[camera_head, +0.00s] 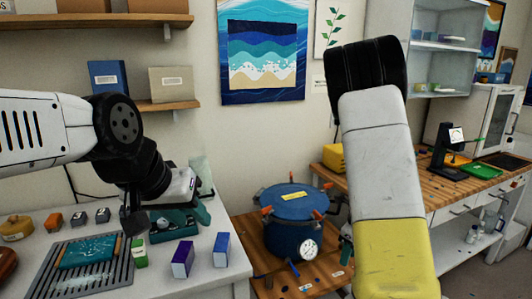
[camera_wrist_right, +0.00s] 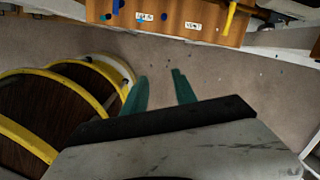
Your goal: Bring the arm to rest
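My left arm comes in from the left in the head view. Its gripper (camera_head: 190,211) hangs over the white table, near teal shapes. I cannot tell there whether its fingers are apart or what is between them. My right arm rises at the right of centre, bent at the elbow, and its forearm covers most of the right gripper (camera_head: 346,243) in the head view. In the right wrist view the right gripper's two teal fingers (camera_wrist_right: 162,88) stand apart with only floor between them. The right gripper is open and empty.
The white table (camera_head: 215,282) holds a grey rack (camera_head: 122,262) with a teal piece, a purple box (camera_head: 183,259), a blue box (camera_head: 221,249) and small blocks. A blue pressure pot (camera_head: 292,208) with a gauge stands centrally on a wooden surface. A wooden bench (camera_head: 430,187) is at right.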

